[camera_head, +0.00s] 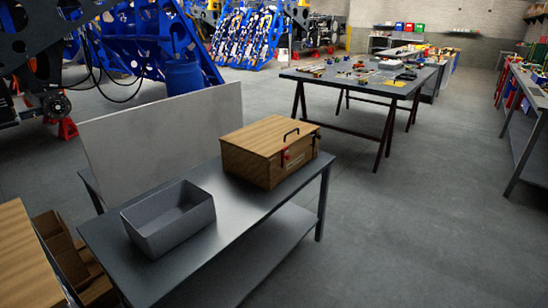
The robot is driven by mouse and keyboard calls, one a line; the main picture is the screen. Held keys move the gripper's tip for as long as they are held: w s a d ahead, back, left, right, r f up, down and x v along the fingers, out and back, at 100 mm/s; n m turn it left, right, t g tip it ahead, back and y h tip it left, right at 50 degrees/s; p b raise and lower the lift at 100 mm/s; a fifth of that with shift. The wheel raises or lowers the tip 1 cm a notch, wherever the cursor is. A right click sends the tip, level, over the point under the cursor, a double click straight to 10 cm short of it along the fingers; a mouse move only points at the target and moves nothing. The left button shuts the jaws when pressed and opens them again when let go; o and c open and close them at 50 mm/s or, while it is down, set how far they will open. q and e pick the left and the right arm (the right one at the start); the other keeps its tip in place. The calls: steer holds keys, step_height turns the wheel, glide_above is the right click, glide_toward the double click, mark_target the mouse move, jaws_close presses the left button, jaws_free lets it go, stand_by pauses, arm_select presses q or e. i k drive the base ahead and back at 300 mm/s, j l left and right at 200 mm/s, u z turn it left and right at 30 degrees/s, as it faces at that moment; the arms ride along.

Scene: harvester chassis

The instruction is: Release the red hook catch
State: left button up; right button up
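A wooden box (262,152) with a closed lid stands at the right end of the grey metal table (236,208). A black handle (291,134) is on its lid. The red hook catch (285,157) is on the box's front side, near the lid seam. A dark catch (315,143) sits farther right on the same side. The red catch is too small here to tell whether it is hooked. Neither of my grippers is in view.
An empty grey bin (168,228) stands on the table's left part, with an upright pale panel (160,125) behind. A second table (352,82) with tools stands behind to the right. The floor (410,220) to the right is clear. Blue machinery is at the back left.

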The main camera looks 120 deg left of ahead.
mark_target(287, 156)
steer(key=u, duration=3.8)
steer(key=i+l+u, duration=0.15)
steer(key=u, duration=0.25)
steer(key=i+l+u, duration=0.15)
steer(key=l+u, duration=0.2)
steer(key=i+l+u, duration=0.1)
steer(key=l, duration=0.35)
steer(key=i+l+u, duration=0.15)
steer(key=l, duration=0.3)
steer(key=i+l+u, duration=0.1)
steer(key=l, duration=0.4)
steer(key=i+l+u, duration=0.1)
steer(key=l, duration=0.4)
steer(key=i+l, duration=0.1)
steer(key=l, duration=0.4)
steer(key=i+l, duration=0.15)
steer(key=l, duration=0.35)
steer(key=i+l, duration=0.1)
steer(key=l, duration=0.35)
steer(key=i+l+u, duration=0.1)
steer(key=l, duration=0.4)
